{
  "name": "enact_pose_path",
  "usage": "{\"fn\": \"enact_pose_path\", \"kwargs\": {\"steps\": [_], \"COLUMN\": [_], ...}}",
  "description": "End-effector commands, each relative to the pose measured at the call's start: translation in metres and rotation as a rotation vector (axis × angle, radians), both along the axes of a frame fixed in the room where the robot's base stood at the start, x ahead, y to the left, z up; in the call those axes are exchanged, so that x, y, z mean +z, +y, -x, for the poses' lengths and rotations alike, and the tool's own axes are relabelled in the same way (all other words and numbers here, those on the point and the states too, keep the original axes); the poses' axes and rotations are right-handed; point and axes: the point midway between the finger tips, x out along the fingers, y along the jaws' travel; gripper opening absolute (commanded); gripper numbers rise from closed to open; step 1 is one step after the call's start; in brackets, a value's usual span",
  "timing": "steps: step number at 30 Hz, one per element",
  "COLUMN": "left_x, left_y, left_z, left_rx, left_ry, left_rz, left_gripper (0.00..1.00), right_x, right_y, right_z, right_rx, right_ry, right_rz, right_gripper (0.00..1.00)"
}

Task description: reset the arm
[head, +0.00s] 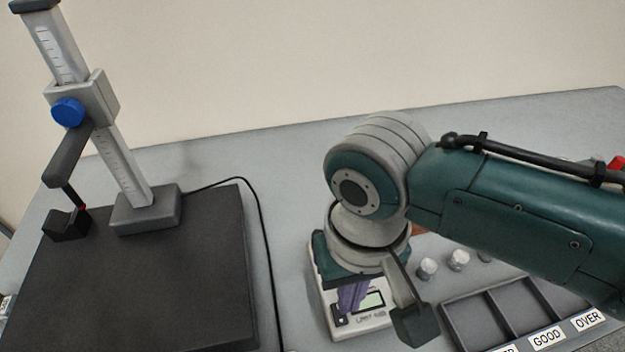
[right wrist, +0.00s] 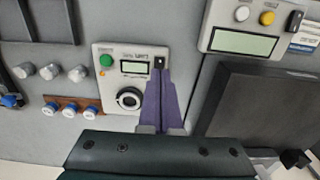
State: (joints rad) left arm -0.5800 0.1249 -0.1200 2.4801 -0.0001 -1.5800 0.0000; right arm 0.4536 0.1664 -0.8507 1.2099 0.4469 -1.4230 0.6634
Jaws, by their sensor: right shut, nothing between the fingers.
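My right arm comes in from the right in the head view, bent downward at the wrist. My right gripper (head: 352,295) has purple fingers that are shut and empty. They point down over a white device with a small display (head: 382,318). In the right wrist view the shut fingers (right wrist: 162,78) lie across the right part of this device (right wrist: 110,75), which has a green button and a round dial. I cannot tell whether the fingertips touch it. My left gripper is not in view.
A height stand (head: 125,165) with a blue knob is on a dark plate (head: 150,290) at left. Metal cylinders (head: 458,260) and a labelled tray (head: 465,312) are at right. The wrist view shows blue-and-white pieces on a brown rack (right wrist: 78,104) and another display unit (right wrist: 250,20).

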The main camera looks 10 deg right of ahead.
Motion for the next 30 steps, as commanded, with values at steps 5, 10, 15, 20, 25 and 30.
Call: {"fn": "enact_pose_path", "kwargs": {"steps": [5, 10, 15, 20, 25, 30], "left_x": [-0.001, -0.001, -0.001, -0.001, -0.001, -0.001], "left_y": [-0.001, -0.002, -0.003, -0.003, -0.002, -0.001], "left_z": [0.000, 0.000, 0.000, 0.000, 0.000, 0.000], "left_rx": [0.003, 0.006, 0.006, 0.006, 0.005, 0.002], "left_ry": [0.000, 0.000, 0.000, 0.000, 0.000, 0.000], "left_rz": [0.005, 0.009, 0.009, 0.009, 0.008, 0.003], "left_gripper": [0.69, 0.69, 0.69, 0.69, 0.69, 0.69], "right_x": [-0.001, -0.001, 0.000, 0.017, 0.046, 0.072], "right_y": [0.000, 0.000, 0.014, 0.033, 0.007, -0.040], "right_z": [0.000, 0.000, 0.015, 0.049, 0.075, 0.097], "right_rx": [0.000, 0.000, 0.042, 0.122, 0.142, 0.136], "right_ry": [0.000, 0.000, -0.004, -0.064, -0.178, -0.257], "right_rz": [0.000, -0.001, -0.055, -0.180, -0.205, -0.130], "right_gripper": [0.00, 0.00, 0.00, 0.00, 0.00, 0.00]}}
